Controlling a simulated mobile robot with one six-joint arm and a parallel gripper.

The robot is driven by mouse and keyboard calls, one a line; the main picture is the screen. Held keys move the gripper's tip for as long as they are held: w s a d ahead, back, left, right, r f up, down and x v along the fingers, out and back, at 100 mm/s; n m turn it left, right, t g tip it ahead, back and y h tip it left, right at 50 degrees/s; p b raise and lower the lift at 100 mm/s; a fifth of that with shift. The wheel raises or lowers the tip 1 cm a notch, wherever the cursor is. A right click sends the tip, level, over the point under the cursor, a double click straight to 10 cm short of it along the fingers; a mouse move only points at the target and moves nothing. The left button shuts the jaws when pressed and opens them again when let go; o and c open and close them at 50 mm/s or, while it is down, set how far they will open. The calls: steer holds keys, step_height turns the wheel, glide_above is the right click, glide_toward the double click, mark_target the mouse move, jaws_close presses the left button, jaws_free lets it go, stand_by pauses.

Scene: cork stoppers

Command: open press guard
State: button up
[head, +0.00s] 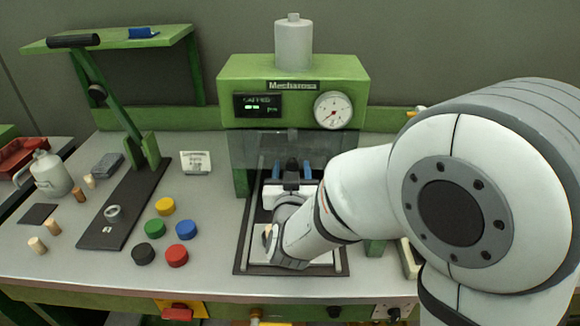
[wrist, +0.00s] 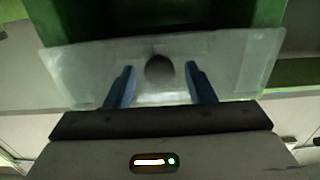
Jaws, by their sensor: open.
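The green press (head: 240,78) stands at the back of the bench with a dial and a small display. Its clear guard (head: 252,150) hangs across the opening below the press head. In the wrist view the guard (wrist: 78,75) is a pale see-through panel with a dark round knob (wrist: 160,68). My gripper (head: 292,167) is in front of the guard, with its blue fingers pointing towards it. In the wrist view my gripper (wrist: 159,72) is open, one finger on each side of the knob, with gaps showing. The knob is not clear in the head view.
A dark lever stand (head: 120,205) holding a grey ring is left of the press. A green shelf (head: 110,38) is above. My arm covers the bench's right side.

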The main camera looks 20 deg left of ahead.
jaws_close()
stand_by(0.6)
